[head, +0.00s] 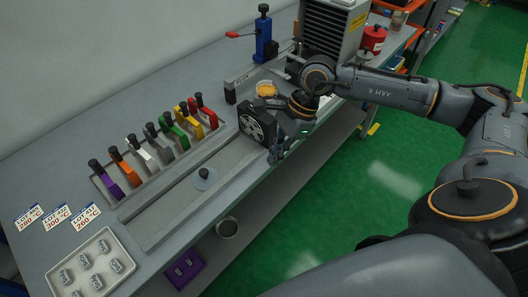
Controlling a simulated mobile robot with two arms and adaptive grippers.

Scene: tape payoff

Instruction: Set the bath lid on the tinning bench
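A small round grey lid with a dark knob (205,177) lies flat on the front part of the tinning bench (190,75), in the lower middle of the head view. I take it to be the bath lid. An open bath with orange contents (266,90) sits farther back, by the FLUX label. My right gripper (279,152) points down at the bench's front edge, right beside a black fan-like unit (258,125). It is apart from the lid, up and to the right of it. Its fingers are small and dark, so their opening is unclear. My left gripper is out of view.
A row of several coloured, black-topped handles (148,148) stands left of the lid. A tray of small labelled blocks (93,264) and temperature cards (57,217) lie at the lower left. A blue stand (265,40) and a grey cabinet (330,25) stand at the back.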

